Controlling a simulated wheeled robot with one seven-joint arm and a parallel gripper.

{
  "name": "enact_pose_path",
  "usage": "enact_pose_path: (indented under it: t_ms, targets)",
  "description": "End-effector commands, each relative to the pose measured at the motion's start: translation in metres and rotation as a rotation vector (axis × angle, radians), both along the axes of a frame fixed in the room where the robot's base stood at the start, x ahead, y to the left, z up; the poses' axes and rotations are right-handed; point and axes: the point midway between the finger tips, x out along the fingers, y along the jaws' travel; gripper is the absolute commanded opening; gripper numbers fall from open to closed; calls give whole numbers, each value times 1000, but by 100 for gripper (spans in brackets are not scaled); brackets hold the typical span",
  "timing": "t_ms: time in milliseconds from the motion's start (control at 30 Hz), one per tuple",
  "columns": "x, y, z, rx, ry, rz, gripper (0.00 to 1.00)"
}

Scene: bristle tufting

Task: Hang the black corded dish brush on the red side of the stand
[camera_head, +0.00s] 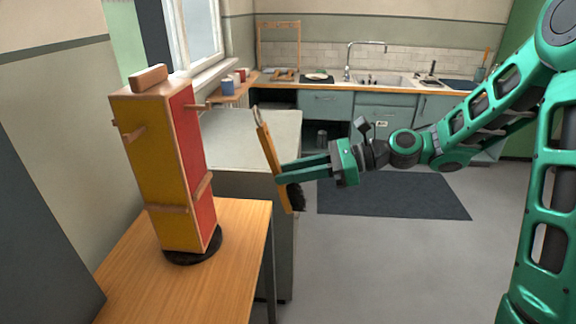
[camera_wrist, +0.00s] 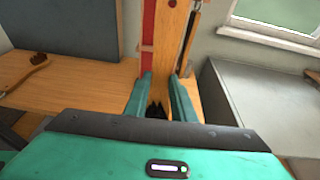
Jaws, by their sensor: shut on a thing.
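The stand is a tall upright block with a yellow face and a red face (camera_head: 200,150), on a dark round base. A wooden peg (camera_head: 197,106) juts from the red face near its top, and a wooden rail crosses lower down. My gripper (camera_head: 281,174) is shut on the dish brush (camera_head: 265,145), right of the stand and apart from it in the head view. The brush is nearly upright, slightly tilted, with its cord loop at the top and black bristles (camera_head: 297,196) below. In the wrist view its wooden handle (camera_wrist: 172,42) hides part of the red face (camera_wrist: 149,25).
The stand is on a wooden table (camera_head: 240,225). Another wooden brush (camera_wrist: 27,69) lies on the tabletop at left in the wrist view. A grey cabinet (camera_head: 240,150) stands behind the held brush. A shelf with cups (camera_head: 228,83) is under the window.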

Motion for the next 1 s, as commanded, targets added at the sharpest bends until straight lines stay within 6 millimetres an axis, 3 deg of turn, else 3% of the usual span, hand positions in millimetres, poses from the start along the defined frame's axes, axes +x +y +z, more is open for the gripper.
enact_pose_path:
  t_ms: [100,233,1000]
  targets:
    - [-8,4,19,45,-6,-30,0]
    - [-11,6,26,63,-9,-38,0]
    - [-5,48,20,61,-9,-36,0]
